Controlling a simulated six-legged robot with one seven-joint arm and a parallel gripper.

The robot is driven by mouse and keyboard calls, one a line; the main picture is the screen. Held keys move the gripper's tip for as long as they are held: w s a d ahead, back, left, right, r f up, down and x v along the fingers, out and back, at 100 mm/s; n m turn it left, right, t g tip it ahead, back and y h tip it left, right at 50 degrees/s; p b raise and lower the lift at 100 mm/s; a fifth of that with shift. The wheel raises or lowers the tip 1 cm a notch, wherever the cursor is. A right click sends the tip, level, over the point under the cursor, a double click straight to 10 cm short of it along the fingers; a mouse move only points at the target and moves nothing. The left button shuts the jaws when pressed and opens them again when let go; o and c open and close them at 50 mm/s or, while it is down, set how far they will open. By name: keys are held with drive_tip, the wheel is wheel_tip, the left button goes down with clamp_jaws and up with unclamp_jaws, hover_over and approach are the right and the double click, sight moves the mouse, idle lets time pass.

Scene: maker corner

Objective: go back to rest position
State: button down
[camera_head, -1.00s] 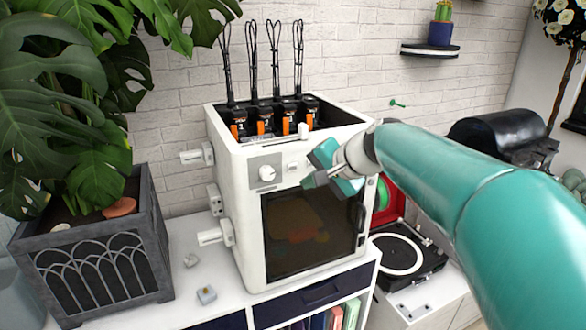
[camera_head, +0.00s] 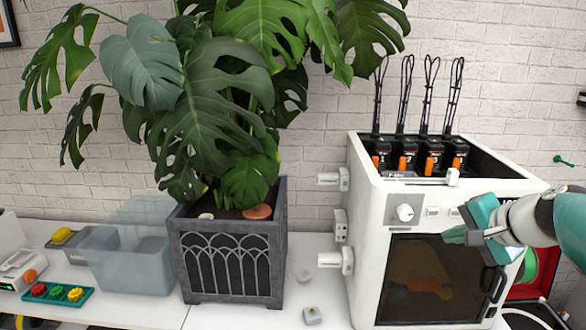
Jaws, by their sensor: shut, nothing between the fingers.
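My gripper (camera_head: 470,232) is at the right of the head view, in front of the upper right front of a white box-shaped machine (camera_head: 365,245). Its teal fingers point left, and it looks shut with nothing held. I cannot tell whether it touches the machine. The machine has a dark window door (camera_head: 430,280), a round knob (camera_head: 405,213) and several black and orange units with cables in its open top. My teal arm enters from the right edge.
A potted monstera (camera_head: 232,262) stands left of the machine. Further left are a translucent bin (camera_head: 135,268), a teal tray with coloured knobs (camera_head: 57,293) and a white device (camera_head: 22,270). Small grey pieces (camera_head: 312,316) lie on the white top between planter and machine.

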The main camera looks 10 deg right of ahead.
drive_tip(key=s+a+f+n+g, duration=0.1)
drive_tip(key=s+a+f+n, duration=0.2)
drive_tip(key=a, duration=0.6)
drive_tip(key=s+a+f+n+g, duration=0.1)
drive_tip(key=s+a+f+n, duration=0.1)
drive_tip(key=a+f+n, duration=0.2)
drive_tip(key=s+a+f+n+g+h, duration=0.1)
drive_tip(key=s+a+f+n+g, duration=0.1)
drive_tip(key=a+n, duration=0.5)
drive_tip(key=s+a+f, duration=0.1)
drive_tip(key=a, duration=0.5)
drive_tip(key=shift+s+a+f, duration=0.2)
drive_tip(key=shift+s+a, duration=0.1)
